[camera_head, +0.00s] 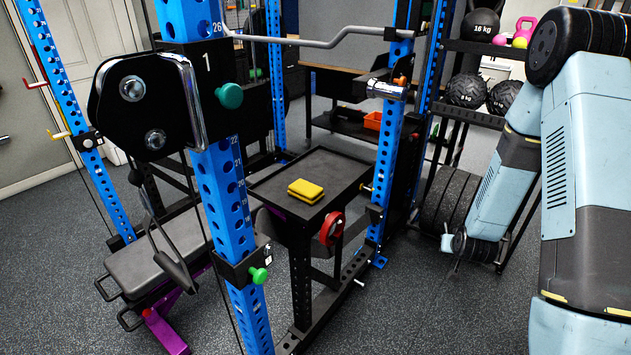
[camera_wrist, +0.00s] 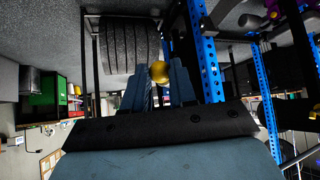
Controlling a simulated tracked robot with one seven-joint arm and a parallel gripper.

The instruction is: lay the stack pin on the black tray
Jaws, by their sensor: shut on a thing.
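My gripper (camera_wrist: 160,80) is shut on the stack pin (camera_wrist: 159,71). The pin's round gold-yellow knob shows between the two fingertips in the wrist view; the rest of the pin is hidden or too small to tell. In the head view my gripper (camera_head: 459,244) hangs at the right, low beside the weight rack, and the pin cannot be made out there. The black tray (camera_head: 338,167) is a flat dark top on a black stand inside the blue rack, left of my gripper and well apart from it.
Blue uprights (camera_head: 233,190) stand around the tray. Dark plates (camera_head: 447,205) stand by my arm. Open floor (camera_head: 420,305) lies in front.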

